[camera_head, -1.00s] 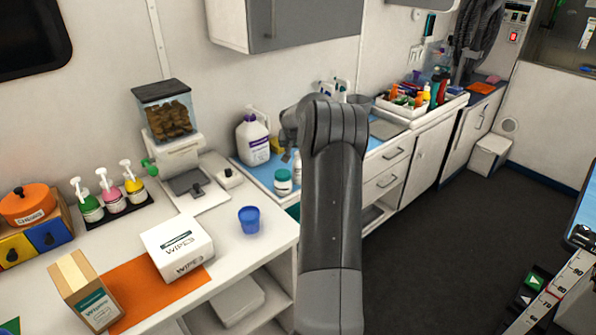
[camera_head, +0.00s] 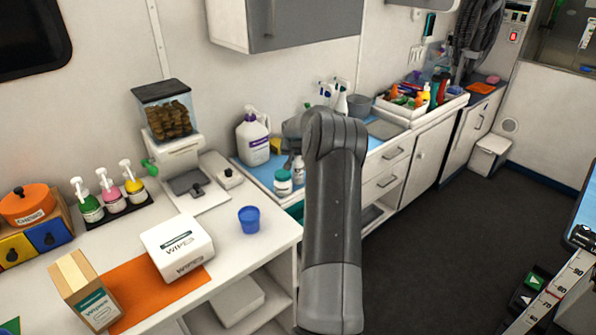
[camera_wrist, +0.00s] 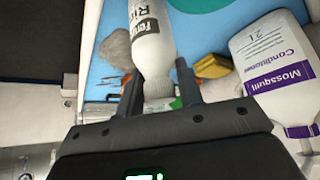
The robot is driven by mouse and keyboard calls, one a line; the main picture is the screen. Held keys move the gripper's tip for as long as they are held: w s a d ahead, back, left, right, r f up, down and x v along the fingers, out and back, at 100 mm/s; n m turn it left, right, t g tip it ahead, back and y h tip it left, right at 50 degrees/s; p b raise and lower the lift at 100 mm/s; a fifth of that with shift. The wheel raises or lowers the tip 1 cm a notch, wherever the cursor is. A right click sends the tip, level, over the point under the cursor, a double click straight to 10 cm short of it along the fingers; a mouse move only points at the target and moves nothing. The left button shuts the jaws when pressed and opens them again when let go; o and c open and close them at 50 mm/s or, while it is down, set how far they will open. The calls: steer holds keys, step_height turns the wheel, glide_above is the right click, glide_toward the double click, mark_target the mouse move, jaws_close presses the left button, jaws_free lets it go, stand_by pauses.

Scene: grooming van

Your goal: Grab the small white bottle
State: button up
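The small white bottle (camera_wrist: 151,40) has dark lettering and a ridged white cap. In the wrist view its cap end lies between the two dark fingers of my gripper (camera_wrist: 160,90), which are apart with a small gap visible beside the cap. I see no clear grip on it. In the head view the small white bottle (camera_head: 298,169) stands on the blue mat beside a white jar with a teal lid (camera_head: 283,182). My gripper (camera_head: 294,152) is just above it, partly hidden by my arm.
A large white conditioner jug with a purple label (camera_head: 253,139) stands close by, also large in the wrist view (camera_wrist: 275,75). A yellow block (camera_wrist: 213,66) lies near the bottle. A blue cup (camera_head: 249,219) and a wipes box (camera_head: 177,248) stand on the nearer counter.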

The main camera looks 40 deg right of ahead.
jaws_close()
stand_by(0.4)
